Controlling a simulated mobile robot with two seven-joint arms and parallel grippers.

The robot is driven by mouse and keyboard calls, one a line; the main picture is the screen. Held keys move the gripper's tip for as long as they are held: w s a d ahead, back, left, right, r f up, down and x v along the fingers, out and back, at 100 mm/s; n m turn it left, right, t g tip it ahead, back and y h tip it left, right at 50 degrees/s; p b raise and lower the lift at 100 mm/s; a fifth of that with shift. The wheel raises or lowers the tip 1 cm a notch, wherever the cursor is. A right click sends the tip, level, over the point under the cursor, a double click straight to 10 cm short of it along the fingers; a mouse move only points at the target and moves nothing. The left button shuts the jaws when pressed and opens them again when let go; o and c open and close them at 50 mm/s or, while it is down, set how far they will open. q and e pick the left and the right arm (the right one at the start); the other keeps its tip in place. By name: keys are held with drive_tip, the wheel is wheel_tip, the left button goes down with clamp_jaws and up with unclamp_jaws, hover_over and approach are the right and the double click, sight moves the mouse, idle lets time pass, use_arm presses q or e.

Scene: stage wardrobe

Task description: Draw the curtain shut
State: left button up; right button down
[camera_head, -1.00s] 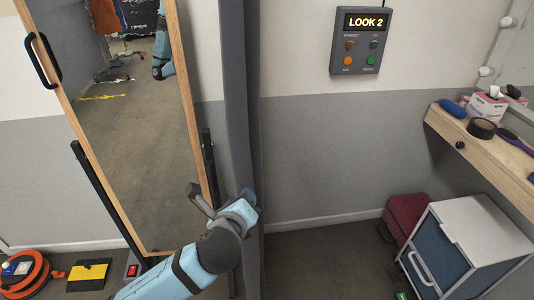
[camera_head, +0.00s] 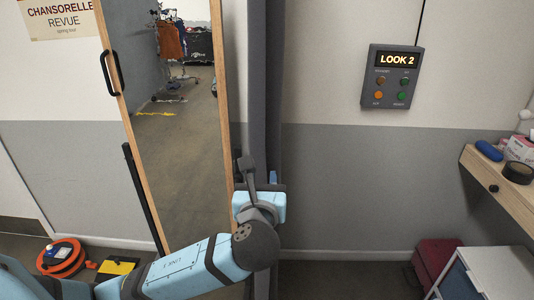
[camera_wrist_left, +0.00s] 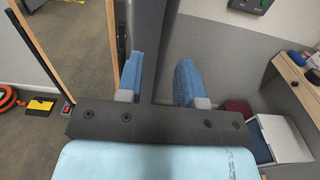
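The curtain (camera_head: 259,75) is a dark grey, narrow, bunched vertical strip hanging beside the mirror in the head view. My left gripper (camera_head: 268,181) is at the curtain, at about the height of the mirror's lower part. In the left wrist view the blue-padded fingers (camera_wrist_left: 163,80) stand apart, with the dark curtain (camera_wrist_left: 151,45) running up between them. Wall shows between the curtain and the right finger, so the fingers are not closed on it. My right gripper is in neither view.
A wood-framed standing mirror (camera_head: 178,130) is close left of the curtain. An orange cable reel (camera_head: 63,258) and a yellow-black item (camera_head: 117,267) lie on the floor at left. A control box reading LOOK 2 (camera_head: 391,77) hangs on the wall. A wooden shelf (camera_head: 500,190) juts in at right.

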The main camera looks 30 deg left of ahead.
sight(265, 154)
use_arm(q)
drive_tip(key=p+x, duration=0.1)
drive_tip(key=x, duration=1)
drive_tip(key=shift+w, duration=0.25)
drive_tip(key=shift+c, duration=0.5)
clamp_jaws()
